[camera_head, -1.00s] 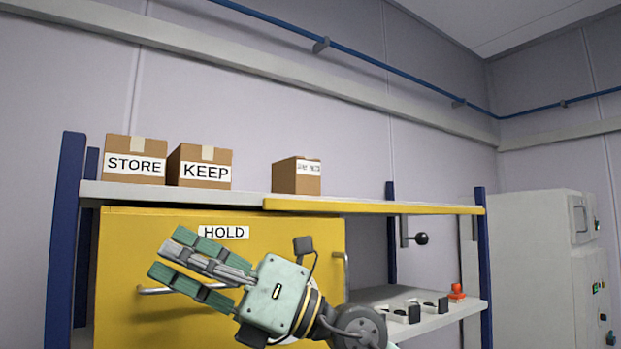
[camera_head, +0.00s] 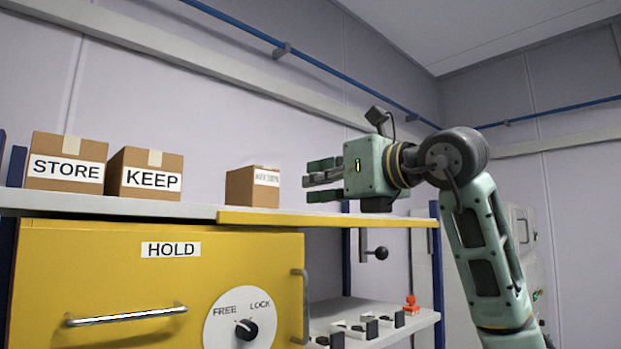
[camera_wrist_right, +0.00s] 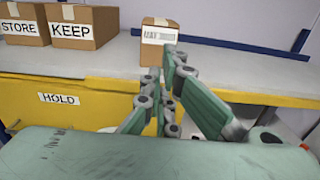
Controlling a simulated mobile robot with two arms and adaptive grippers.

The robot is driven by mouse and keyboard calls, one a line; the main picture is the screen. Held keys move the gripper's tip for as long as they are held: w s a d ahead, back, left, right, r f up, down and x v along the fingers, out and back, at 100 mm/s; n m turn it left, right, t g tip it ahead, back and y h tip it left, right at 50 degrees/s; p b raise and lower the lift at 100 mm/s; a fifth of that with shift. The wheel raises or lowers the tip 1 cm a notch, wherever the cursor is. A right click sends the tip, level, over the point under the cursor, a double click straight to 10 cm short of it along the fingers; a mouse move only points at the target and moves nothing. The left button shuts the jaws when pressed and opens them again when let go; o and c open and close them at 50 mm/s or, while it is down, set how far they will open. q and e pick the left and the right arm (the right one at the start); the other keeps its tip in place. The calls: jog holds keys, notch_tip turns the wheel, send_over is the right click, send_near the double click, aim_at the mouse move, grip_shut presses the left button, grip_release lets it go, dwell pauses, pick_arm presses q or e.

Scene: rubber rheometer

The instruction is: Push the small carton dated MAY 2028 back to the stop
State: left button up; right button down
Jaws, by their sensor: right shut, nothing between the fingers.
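The small carton (camera_head: 253,187) stands upright on the shelf, near where the grey board meets the yellow section. Its white label faces my right gripper, but the print is too small to read surely. My right gripper (camera_head: 308,180) is shut and empty, above the yellow section, to the right of the carton in the head view. In the right wrist view the carton (camera_wrist_right: 158,37) stands just beyond the fingertips (camera_wrist_right: 160,75); I cannot tell whether they touch it. My left gripper is not in view. No stop can be made out.
The STORE box (camera_head: 66,162) and KEEP box (camera_head: 145,174) stand left of the carton. The yellow shelf section (camera_head: 330,219) is otherwise clear. Below are the yellow HOLD cabinet (camera_head: 100,270) with a FREE/LOCK knob (camera_head: 246,329) and a black-knobbed lever (camera_head: 381,253).

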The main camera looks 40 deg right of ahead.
aim_at(268, 190)
jog(key=w+p, duration=0.1)
jog(key=w, duration=0.2)
jog(key=w+p, duration=0.2)
jog(key=w, duration=0.1)
jog(key=w+a+p, duration=0.1)
jog(key=w, duration=0.3)
jog(key=shift+r, duration=0.15)
jog(key=shift+w+p, duration=0.35)
jog(key=shift+w, duration=0.25)
